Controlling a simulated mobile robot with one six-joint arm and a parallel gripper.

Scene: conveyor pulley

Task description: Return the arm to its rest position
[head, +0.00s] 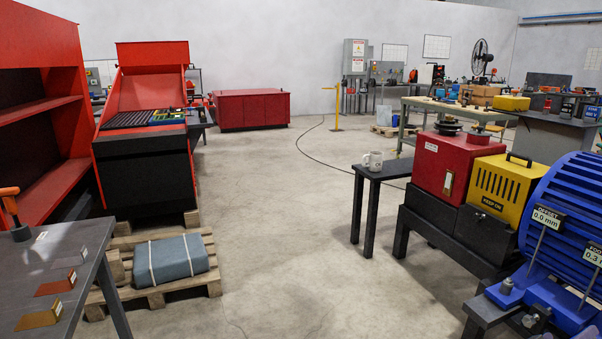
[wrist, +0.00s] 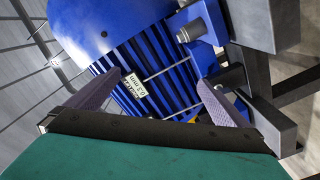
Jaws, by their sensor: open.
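My gripper (wrist: 159,79) shows in the wrist view with its two purple fingers spread apart and nothing between them. Beyond the fingers is the blue ribbed motor (wrist: 165,62), with a white tag (wrist: 134,86) that reads 0.3 mm. The motor (head: 575,215) also stands at the right edge of the head view, partly cut off. Its tags there read OFFSET 0.0 mm (head: 549,216) and, cut off, 0.3 m (head: 593,251). My arm and gripper are not in the head view. Whether the fingers touch the motor cannot be told.
A dark steel frame (wrist: 262,25) is close on the right in the wrist view. In the head view, a red box (head: 439,165), a yellow guard (head: 493,190) and a mug (head: 373,160) stand beside the motor. A grey table (head: 75,240) is at left. The middle floor is clear.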

